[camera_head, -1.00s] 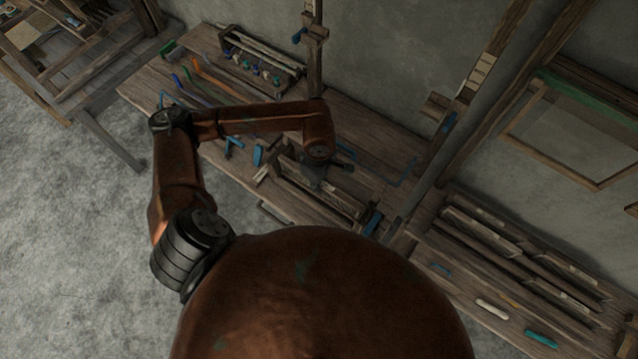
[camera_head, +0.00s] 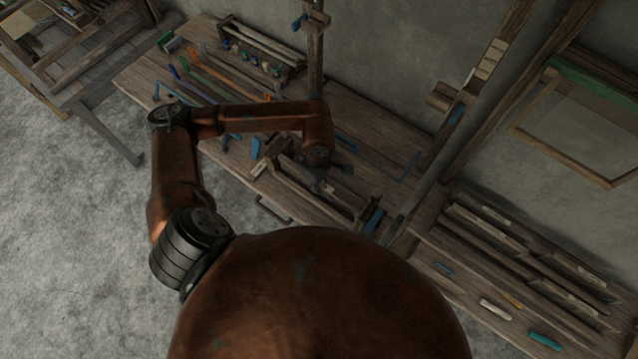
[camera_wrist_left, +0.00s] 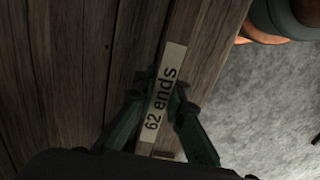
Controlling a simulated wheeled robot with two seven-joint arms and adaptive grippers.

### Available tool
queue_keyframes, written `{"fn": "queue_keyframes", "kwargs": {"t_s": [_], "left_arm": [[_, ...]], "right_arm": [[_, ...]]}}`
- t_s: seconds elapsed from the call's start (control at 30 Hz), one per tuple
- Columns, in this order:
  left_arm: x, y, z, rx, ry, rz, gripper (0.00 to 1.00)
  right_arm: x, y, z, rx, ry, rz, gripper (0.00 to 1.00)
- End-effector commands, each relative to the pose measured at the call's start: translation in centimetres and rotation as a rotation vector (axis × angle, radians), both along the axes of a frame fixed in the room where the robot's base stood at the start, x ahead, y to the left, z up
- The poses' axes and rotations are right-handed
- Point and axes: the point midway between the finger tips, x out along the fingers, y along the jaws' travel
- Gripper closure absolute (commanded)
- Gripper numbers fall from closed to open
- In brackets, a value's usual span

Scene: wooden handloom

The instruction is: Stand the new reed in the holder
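My left gripper (camera_head: 318,187) points down over a long wooden rack or holder (camera_head: 334,213) on the bench in the head view. In the left wrist view the gripper's two dark green fingers (camera_wrist_left: 165,82) lie on either side of a narrow wooden strip with a pale label (camera_wrist_left: 164,98) reading "62 ends". This labelled strip may be the reed. The fingertips are about a label's width apart; whether they press on the strip cannot be told. The lower part of the strip and any slot under it are hidden. My right gripper is not in view.
The bench (camera_head: 385,152) holds coloured tools on its left and a rack with spools (camera_head: 262,55) at the back. A wooden post (camera_head: 315,60) stands behind my arm. Another labelled rack (camera_head: 530,250) is at the right.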

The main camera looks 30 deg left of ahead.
Motion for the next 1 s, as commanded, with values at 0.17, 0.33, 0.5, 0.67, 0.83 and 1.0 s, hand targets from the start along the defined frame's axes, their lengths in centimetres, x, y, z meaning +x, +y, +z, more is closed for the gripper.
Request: {"fn": "queue_keyframes", "kwargs": {"t_s": [0.17,0.33,0.5,0.67,0.83,1.0], "left_arm": [[0.0,0.0,0.0,0.0,0.0,0.0,0.79],[0.0,0.0,0.0,0.0,0.0,0.0,0.68],[0.0,0.0,0.0,0.0,0.0,0.0,0.68],[0.1,0.0,0.5,0.001,-0.001,0.0,0.68],[0.1,0.1,3.0,0.002,-0.004,-0.002,0.68],[0.1,0.1,6.6,0.002,-0.004,-0.001,0.68]], "right_arm": [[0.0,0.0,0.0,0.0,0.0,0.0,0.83],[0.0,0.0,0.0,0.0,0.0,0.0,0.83],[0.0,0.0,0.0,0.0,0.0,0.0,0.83],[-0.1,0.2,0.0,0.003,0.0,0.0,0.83],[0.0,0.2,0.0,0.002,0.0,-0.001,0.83],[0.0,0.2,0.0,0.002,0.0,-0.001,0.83]]}}
